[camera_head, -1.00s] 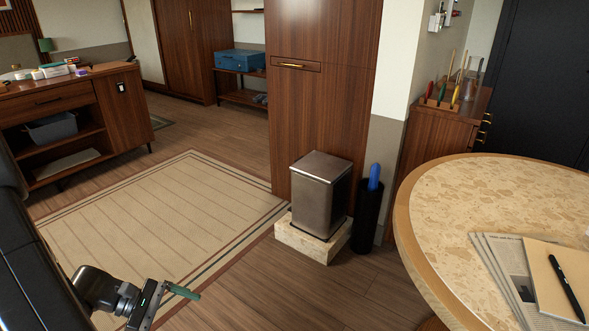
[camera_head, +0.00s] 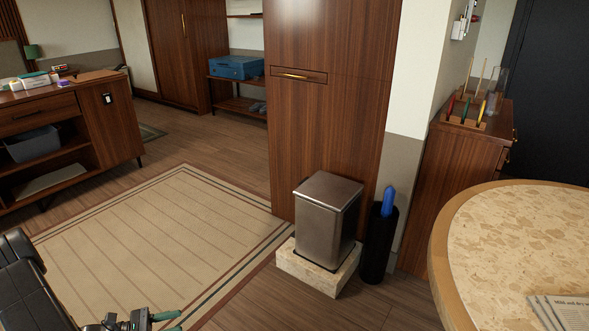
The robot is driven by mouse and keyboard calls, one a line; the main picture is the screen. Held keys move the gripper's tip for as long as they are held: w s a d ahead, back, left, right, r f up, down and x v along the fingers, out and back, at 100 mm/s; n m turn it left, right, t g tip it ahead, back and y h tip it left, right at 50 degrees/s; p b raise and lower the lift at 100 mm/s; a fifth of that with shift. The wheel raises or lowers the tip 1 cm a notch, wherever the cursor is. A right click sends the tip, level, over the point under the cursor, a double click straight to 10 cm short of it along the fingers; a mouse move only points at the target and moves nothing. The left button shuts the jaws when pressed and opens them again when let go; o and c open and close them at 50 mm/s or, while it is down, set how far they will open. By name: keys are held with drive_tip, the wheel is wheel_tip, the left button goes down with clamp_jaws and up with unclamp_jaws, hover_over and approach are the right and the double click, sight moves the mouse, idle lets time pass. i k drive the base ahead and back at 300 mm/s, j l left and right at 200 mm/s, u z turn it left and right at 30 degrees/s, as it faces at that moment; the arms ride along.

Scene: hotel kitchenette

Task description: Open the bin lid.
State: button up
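The bin (camera_head: 325,228) is a brushed-metal box with a flat lid (camera_head: 332,190). The lid is closed. The bin stands upright on a pale stone plinth (camera_head: 308,275), in front of a tall wooden cabinet. My gripper (camera_head: 168,321) is at the bottom edge, left of the bin and well apart from it. Its green fingers show with a gap between them, and nothing is seen held. The lower part of the gripper is cut off by the frame.
A black cylinder (camera_head: 378,250) with a blue object (camera_head: 388,201) stands close right of the bin. A round stone-topped table (camera_head: 510,230) fills the right foreground. A beige rug (camera_head: 150,240) lies to the left. Bare wood floor (camera_head: 240,305) lies before the bin.

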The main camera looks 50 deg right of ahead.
sight(333, 193)
drive_tip(key=i+l, duration=1.85)
drive_tip(key=i+l+z, duration=0.1)
drive_tip(key=z, duration=0.3)
drive_tip(key=i+l+z, duration=0.15)
drive_tip(key=z, duration=0.2)
drive_tip(key=i+l+z, duration=0.1)
drive_tip(key=z, duration=0.3)
drive_tip(key=i+z, duration=0.15)
drive_tip(key=z, duration=0.55)
